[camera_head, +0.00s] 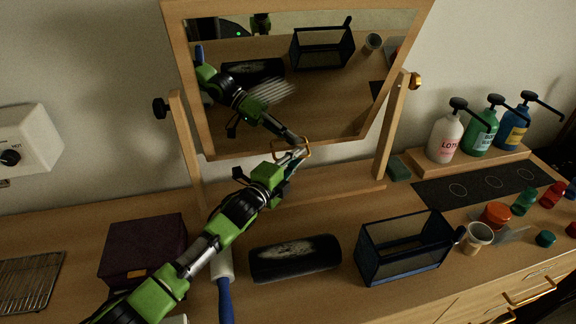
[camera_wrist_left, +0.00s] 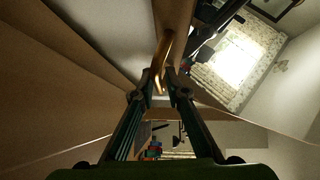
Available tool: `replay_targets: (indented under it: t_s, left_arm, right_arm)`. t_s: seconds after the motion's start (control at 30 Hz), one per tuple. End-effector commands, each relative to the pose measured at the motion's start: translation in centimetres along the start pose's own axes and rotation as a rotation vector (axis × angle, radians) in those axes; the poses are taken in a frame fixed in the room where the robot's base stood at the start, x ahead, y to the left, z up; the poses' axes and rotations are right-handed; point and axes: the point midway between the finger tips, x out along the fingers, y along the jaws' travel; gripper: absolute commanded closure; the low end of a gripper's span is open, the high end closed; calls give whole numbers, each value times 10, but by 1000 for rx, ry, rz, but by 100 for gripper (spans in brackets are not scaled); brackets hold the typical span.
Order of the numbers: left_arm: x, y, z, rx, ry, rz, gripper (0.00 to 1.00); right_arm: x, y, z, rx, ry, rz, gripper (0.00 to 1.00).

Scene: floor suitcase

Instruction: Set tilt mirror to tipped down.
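The tilt mirror (camera_head: 300,105) hangs in a wooden frame (camera_head: 285,148) between two posts, with a dark knob on the left and a brass knob on the right. Its top edge leans toward me, and its glass reflects the tabletop and my arm. A brass handle (camera_head: 305,148) sits on the bottom rail. My left gripper (camera_head: 290,158) is at this handle. In the left wrist view the fingers close in on both sides of the brass handle (camera_wrist_left: 164,60), with no clear gap. My right gripper is not in view.
A dark cylinder (camera_head: 295,259), a maroon box (camera_head: 143,248) and a glass-sided bin (camera_head: 402,250) stand in front of the mirror. A blue-handled roller (camera_head: 224,290) lies beside my left arm. Pump bottles (camera_head: 446,135) stand on a riser at right.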

Motion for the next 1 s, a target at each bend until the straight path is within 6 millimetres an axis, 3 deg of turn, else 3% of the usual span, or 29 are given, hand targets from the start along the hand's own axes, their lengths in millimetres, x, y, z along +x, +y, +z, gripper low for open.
replay_targets:
  t_s: [0.6,0.8,1.0]
  left_arm:
    - [-104,2,0,1,0,4,86]
    - [-116,1,-1,0,0,2,86]
    - [-117,1,-1,0,0,2,86]
  right_arm:
    - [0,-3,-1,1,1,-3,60]
    - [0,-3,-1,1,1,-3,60]
    - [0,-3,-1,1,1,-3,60]
